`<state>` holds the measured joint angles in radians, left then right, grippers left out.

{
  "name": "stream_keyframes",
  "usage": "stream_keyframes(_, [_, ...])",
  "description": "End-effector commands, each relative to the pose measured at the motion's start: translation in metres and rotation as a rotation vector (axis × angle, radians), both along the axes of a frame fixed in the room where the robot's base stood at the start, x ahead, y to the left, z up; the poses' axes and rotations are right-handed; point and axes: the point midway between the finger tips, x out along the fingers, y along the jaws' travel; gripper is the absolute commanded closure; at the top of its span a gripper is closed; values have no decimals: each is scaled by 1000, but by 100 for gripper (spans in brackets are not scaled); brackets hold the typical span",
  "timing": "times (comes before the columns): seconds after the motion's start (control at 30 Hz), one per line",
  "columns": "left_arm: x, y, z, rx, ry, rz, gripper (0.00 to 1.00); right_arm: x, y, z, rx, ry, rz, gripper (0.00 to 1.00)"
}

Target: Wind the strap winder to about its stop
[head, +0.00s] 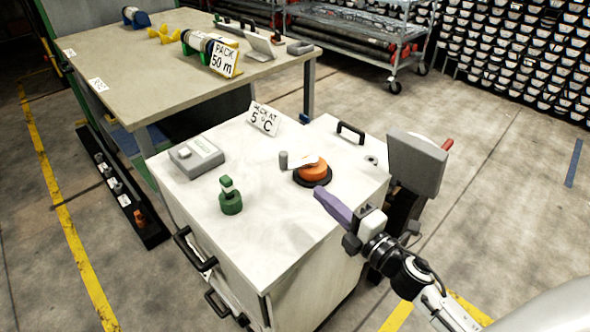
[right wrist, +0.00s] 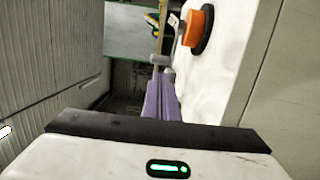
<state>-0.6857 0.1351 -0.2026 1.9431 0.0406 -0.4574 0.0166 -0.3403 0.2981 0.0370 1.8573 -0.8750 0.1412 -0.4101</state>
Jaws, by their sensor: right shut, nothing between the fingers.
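The strap winder, which I take to be the orange hub (head: 313,171) on a black round base, sits on top of the white cabinet (head: 270,235). A pale arm reaches left from it to an upright grey grip (head: 283,160). The orange hub (right wrist: 198,25) also shows near the top of the right wrist view. My right gripper (head: 319,193) has purple fingers, shut and empty, just in front of the hub near the cabinet's right edge, apart from it. In the right wrist view its fingers (right wrist: 160,82) lie together. My left gripper is not in view.
On the cabinet stand a green post (head: 230,197), a grey box (head: 196,157), a sign (head: 264,118) and a black handle (head: 351,132). A grey panel with a red handle (head: 416,165) stands beside it at right. A workbench (head: 150,75) is behind.

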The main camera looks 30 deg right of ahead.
Motion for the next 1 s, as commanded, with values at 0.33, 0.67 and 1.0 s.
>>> stream_keyframes(0.33, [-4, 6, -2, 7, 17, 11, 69, 74, 14, 2, 3, -2, 1, 100])
stream_keyframes(0.67, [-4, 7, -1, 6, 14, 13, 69, 109, 20, 0, 4, 1, 1, 100])
stream_keyframes(1.0, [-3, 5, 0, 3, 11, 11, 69, 111, 20, 0, 4, 1, 1, 100])
